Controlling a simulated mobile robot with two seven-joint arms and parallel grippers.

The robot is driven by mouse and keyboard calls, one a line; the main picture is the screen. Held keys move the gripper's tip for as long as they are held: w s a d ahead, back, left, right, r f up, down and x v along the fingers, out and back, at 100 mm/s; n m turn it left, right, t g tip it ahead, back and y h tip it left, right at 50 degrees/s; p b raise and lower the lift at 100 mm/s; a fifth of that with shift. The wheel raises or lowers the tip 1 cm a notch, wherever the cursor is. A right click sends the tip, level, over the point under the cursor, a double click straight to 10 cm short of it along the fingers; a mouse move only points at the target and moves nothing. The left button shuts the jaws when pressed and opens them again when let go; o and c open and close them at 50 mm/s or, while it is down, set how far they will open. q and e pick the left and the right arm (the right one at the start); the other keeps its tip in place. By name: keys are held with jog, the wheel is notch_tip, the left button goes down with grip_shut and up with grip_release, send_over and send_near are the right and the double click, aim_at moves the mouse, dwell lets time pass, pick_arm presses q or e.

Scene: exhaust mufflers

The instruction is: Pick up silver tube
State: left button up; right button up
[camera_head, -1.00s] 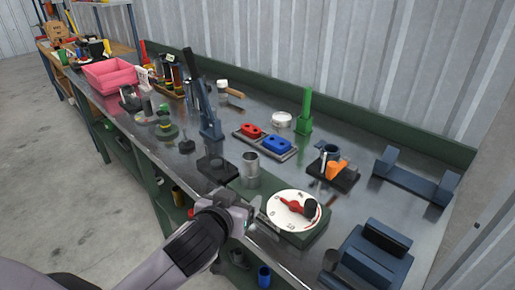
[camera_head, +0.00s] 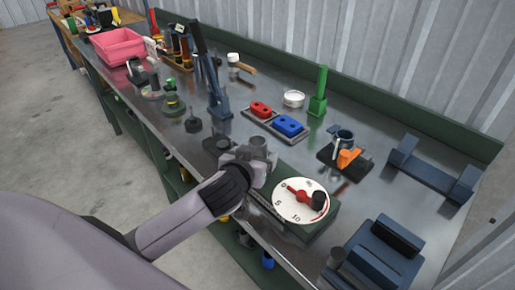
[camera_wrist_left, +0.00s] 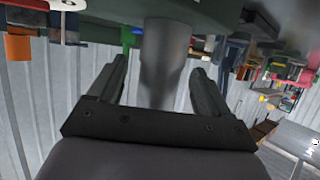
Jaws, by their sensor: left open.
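In the left wrist view, which is upside down, the grey tube (camera_wrist_left: 165,55) lies between the two dark fingers of the left gripper (camera_wrist_left: 160,72). The fingers are open, one on each side of the tube, with a visible gap on both sides. My right gripper is in neither view.
A white dial with a red pointer (camera_head: 301,200) stands right of the gripper. A dark blue lever device (camera_head: 212,75) stands behind it. Red (camera_head: 260,109) and blue (camera_head: 289,125) blocks and a green post (camera_head: 319,92) sit farther back.

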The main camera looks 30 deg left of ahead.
pick_arm(q)
jog(key=shift+x, duration=1)
jog(key=c, duration=1.1)
jog(key=shift+r, duration=0.1)
jog(key=shift+c, duration=0.7)
jog(key=shift+r, duration=0.1)
